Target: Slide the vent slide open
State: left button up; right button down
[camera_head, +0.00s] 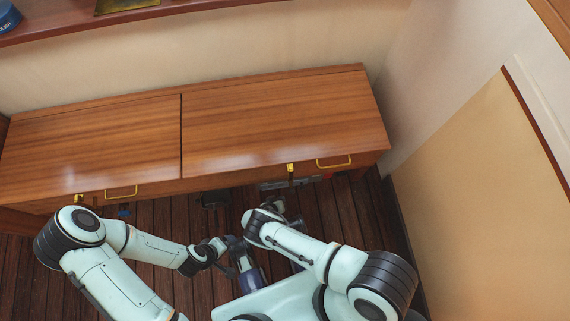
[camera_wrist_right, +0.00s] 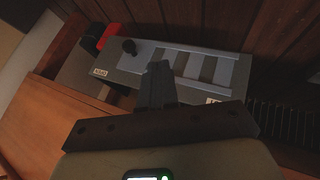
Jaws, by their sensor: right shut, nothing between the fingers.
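The vent slide is a grey panel (camera_wrist_right: 150,58) with pale slats and dark gaps, seen in the right wrist view. A round black knob (camera_wrist_right: 129,46) sits near its left end. Small white labels, too small to read surely, sit at its near corners. My right gripper (camera_wrist_right: 158,72) is shut and empty, its fingertips over the panel's near middle, to the right of the knob; contact cannot be told. In the head view the panel (camera_head: 284,184) shows only partly under the bench front, near my right gripper (camera_head: 283,206). My left gripper (camera_head: 222,243) is low in the middle; its jaws are unclear.
A wooden bench (camera_head: 270,120) with two lids and brass handles overhangs the panel. A red item (camera_wrist_right: 108,37) lies beside the panel's left end. A dark grille (camera_wrist_right: 285,122) is at the right. The plank floor (camera_head: 355,215) is clear on the right, up to the side wall.

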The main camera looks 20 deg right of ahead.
pick_arm(q)
jog(key=w+a+f+t+b, duration=0.1)
jog(key=w+a+f+b, duration=0.2)
jog(key=w+f, duration=0.1)
jog(key=shift+w+t+y, duration=0.4)
jog(key=shift+w, duration=0.4)
pick_arm(e)
jog(key=w+d+f, duration=0.2)
jog(key=d+f, duration=0.4)
jog(key=d, duration=0.2)
jog(key=shift+w+d, duration=0.3)
pick_arm(q)
jog(key=shift+r, duration=0.1)
pick_arm(e)
jog(key=shift+d, duration=0.1)
pick_arm(q)
jog(key=s, duration=0.1)
jog(key=s+a+r+p, duration=0.1)
jog(key=shift+s+g, duration=0.3)
pick_arm(e)
jog(key=d, duration=0.1)
jog(key=s+d, duration=0.1)
jog(key=d, duration=0.1)
pick_arm(q)
jog(key=shift+d, duration=0.1)
pick_arm(e)
jog(key=shift+d, duration=0.15)
